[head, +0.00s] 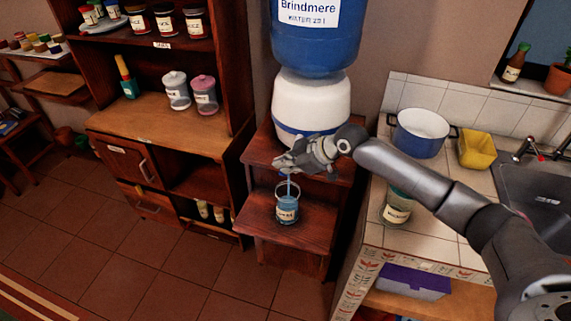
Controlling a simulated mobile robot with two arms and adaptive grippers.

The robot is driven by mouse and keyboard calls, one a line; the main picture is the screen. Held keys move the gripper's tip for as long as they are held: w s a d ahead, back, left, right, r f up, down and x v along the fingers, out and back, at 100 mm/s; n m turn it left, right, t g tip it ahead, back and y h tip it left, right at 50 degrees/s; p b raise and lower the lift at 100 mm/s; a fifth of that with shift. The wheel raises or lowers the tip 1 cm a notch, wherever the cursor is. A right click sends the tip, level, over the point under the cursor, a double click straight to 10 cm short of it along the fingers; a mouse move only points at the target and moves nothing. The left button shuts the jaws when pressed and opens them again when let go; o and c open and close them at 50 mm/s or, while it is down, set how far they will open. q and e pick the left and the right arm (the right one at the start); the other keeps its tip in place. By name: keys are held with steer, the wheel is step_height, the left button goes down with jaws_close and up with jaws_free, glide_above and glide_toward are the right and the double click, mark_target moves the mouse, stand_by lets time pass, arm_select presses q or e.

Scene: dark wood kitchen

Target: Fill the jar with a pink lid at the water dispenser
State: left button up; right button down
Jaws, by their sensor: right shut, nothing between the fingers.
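The water dispenser has a blue bottle (315,45) on a white base (312,105) and stands on a wooden stand. My right gripper (284,162) is shut and empty at the front of the base, by the spout, which it hides. A clear open jar (287,207) with a pale label stands upright on the stand's lower shelf, below the gripper. A thin blue stream falls into it, and blue liquid shows inside. A jar with a pink lid (204,94) stands on the wooden cabinet, beside a jar with a whitish lid (176,90). My left gripper is out of view.
A labelled jar (397,208) stands on the tiled counter, partly behind my right arm. The tiled floor (150,262) in front of the cabinet is clear.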

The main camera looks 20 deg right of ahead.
stand_by(0.7)
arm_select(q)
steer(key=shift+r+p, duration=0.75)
arm_select(e)
steer(key=shift+r, duration=0.8)
steer(key=shift+r+p, duration=0.7)
arm_select(q)
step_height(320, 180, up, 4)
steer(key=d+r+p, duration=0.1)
steer(key=p, duration=0.2)
arm_select(e)
step_height(320, 180, up, 3)
steer(key=shift+a+r, duration=0.1)
arm_select(q)
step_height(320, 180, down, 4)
steer(key=b, duration=0.4)
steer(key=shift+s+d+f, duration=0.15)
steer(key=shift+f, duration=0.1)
arm_select(e)
steer(key=w+d+v, duration=0.1)
steer(key=v, duration=0.8)
steer(key=shift+s+d+r, duration=0.15)
steer(key=shift+s+d, duration=0.05)
steer(key=shift+d, duration=0.05)
